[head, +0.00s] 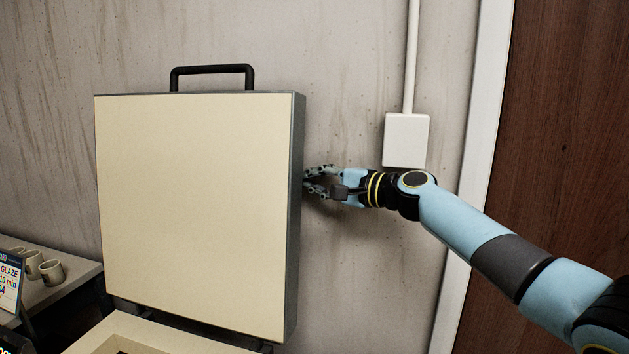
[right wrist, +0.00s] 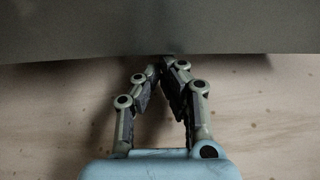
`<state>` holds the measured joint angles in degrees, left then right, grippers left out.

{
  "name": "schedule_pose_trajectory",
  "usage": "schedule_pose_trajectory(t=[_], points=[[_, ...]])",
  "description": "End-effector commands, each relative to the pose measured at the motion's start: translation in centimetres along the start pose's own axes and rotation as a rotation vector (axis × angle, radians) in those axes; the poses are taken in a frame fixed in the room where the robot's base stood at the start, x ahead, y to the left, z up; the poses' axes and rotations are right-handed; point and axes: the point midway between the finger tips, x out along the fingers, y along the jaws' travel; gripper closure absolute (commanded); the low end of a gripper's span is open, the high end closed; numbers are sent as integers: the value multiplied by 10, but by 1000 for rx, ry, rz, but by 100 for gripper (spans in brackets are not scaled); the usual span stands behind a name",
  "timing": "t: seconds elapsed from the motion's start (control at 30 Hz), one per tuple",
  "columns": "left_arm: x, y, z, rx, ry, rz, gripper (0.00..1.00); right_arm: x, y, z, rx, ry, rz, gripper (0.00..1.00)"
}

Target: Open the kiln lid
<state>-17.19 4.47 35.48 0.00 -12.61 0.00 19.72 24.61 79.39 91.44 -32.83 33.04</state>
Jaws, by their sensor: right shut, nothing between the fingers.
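The kiln lid (head: 195,210) stands raised and upright in the head view, its cream inner face toward me and a black handle (head: 212,70) on its top edge. The kiln body's cream rim (head: 150,335) shows below it at the bottom edge. My right gripper (head: 308,181) is at the lid's right side edge, shut and empty, its fingertips at or very near the grey side. In the right wrist view the fingertips (right wrist: 168,62) meet at the edge of the grey lid side (right wrist: 160,28); contact is hard to tell. My left gripper is not in view.
A shelf (head: 60,285) with several cups (head: 50,271) and a glaze sign (head: 10,282) is at the left. A white wall box (head: 406,139) with a conduit is above my right wrist. A brown door (head: 570,130) is at the right.

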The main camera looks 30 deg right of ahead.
Motion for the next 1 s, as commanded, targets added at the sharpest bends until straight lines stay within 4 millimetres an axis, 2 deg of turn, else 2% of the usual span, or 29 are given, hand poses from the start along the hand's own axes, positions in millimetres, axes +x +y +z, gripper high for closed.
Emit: schedule_pose_trajectory(t=[0.13,0.4,0.5,0.63,1.0], points=[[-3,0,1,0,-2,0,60,-7,0,22,-56,-4,-17,100],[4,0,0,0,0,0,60,-30,1,88,-243,-6,-86,100],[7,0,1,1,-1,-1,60,-35,2,102,-287,-4,-101,100],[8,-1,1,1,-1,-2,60,-38,1,108,-310,-2,-109,100],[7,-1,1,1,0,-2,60,-38,0,108,-311,-1,-109,100]])
